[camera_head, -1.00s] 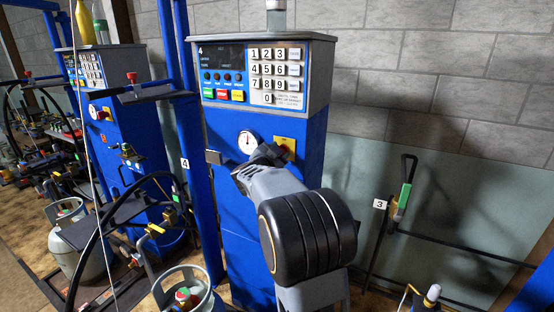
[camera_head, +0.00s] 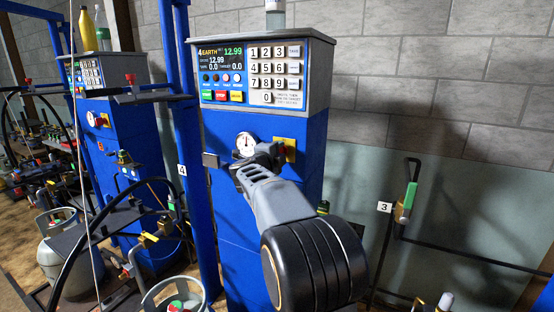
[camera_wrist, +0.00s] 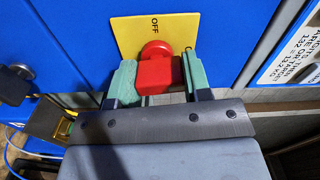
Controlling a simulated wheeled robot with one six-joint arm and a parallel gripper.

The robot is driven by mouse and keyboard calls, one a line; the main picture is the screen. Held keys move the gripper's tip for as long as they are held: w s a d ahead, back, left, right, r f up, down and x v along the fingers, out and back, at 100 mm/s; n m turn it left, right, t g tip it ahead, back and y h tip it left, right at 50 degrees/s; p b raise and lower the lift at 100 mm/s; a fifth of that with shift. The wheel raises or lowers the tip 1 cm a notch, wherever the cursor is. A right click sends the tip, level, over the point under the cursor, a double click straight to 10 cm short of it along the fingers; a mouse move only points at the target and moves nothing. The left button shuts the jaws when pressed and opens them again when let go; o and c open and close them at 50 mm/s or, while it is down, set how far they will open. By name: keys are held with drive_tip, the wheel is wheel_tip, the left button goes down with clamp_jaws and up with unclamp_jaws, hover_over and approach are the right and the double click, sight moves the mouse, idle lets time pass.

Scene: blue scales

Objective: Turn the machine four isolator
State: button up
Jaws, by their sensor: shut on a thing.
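Machine four is a blue cabinet (camera_head: 226,215) with a grey keypad head marked 4; its display (camera_head: 222,60) is lit and reads EARTH and 12.99. Its isolator is a red handle (camera_wrist: 155,75) on a yellow plate (camera_wrist: 128,38) on the front, with OFF printed on the plate. My gripper (camera_wrist: 160,82) is shut on the red handle, one green-padded finger on each side. The handle's far end and part of the plate's lettering are hidden. In the head view my gripper (camera_head: 273,153) is at the plate (camera_head: 290,146), covering most of the handle.
A round gauge (camera_head: 246,144) sits just left of my gripper. A blue post (camera_head: 182,120) with a 4 tag stands left of the cabinet. A second blue machine (camera_head: 128,130) stands farther left. A green-handled lever (camera_head: 410,196) by a 3 tag is at right.

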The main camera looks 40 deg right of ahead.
drive_tip(key=shift+m+b, duration=0.35)
drive_tip(key=shift+m, duration=0.35)
drive_tip(key=o, duration=0.8)
drive_tip(key=shift+s+d, duration=0.1)
drive_tip(key=shift+d, duration=0.1)
drive_tip(key=shift+c, duration=0.2)
drive_tip(key=shift+o, duration=0.8)
drive_tip(key=shift+a, duration=0.15)
drive_tip(key=v, duration=1.3)
drive_tip(key=shift+a+b, duration=0.35)
drive_tip(key=shift+b, duration=0.1)
drive_tip(key=shift+s, duration=0.15)
